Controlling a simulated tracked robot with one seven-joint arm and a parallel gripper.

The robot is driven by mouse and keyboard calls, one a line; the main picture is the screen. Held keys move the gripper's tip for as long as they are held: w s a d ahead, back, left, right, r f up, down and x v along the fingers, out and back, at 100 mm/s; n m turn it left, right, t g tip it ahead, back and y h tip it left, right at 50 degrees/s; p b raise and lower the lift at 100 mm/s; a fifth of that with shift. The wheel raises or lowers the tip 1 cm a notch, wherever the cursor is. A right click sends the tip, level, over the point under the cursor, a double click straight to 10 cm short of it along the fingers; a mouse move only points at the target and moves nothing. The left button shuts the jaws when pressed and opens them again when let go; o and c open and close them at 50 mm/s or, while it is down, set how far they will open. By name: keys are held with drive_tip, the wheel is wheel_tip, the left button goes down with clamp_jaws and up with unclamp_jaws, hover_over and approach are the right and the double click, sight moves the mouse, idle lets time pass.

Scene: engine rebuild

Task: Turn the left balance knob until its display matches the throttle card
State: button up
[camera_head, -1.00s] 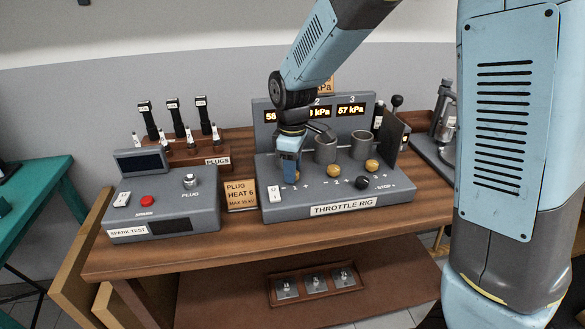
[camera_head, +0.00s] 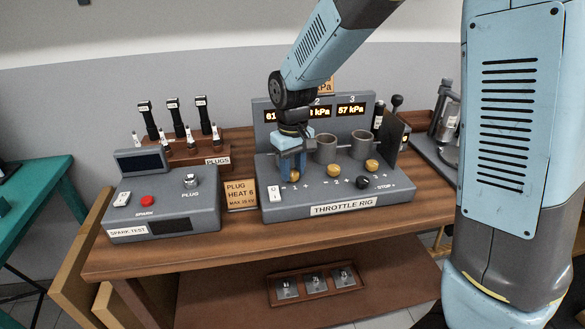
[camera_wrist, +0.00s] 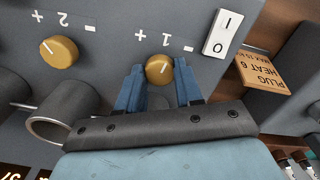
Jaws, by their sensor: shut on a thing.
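The throttle rig (camera_head: 325,193) stands on the right part of the bench. My gripper (camera_wrist: 160,75) is shut on the left balance knob (camera_wrist: 159,66), a brass knob between the minus and plus marks of number 1. The knob's white pointer line shows in the wrist view. In the head view the knob (camera_head: 294,176) shows just under my fingers. The left display (camera_head: 271,116) starts with 61, and my arm hides the rest. The right display (camera_head: 351,110) reads 57 kPa. The throttle card (camera_head: 325,85) behind the rig is mostly hidden by my arm; only "kPa" shows.
The middle knob (camera_head: 334,171) and right knob (camera_head: 372,165) sit to the right, below grey cylinders (camera_head: 364,144). A white rocker switch (camera_head: 275,192) is close on the left. The spark test box (camera_head: 165,205) and plug heat card (camera_head: 240,194) stand further left.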

sight(293, 172)
drive_tip(key=shift+m, duration=0.5)
drive_tip(key=o, duration=1)
drive_tip(key=shift+o, duration=0.2)
drive_tip(key=shift+r, duration=0.1)
wheel_tip(293, 172, up, 14)
drive_tip(key=shift+f, duration=0.25)
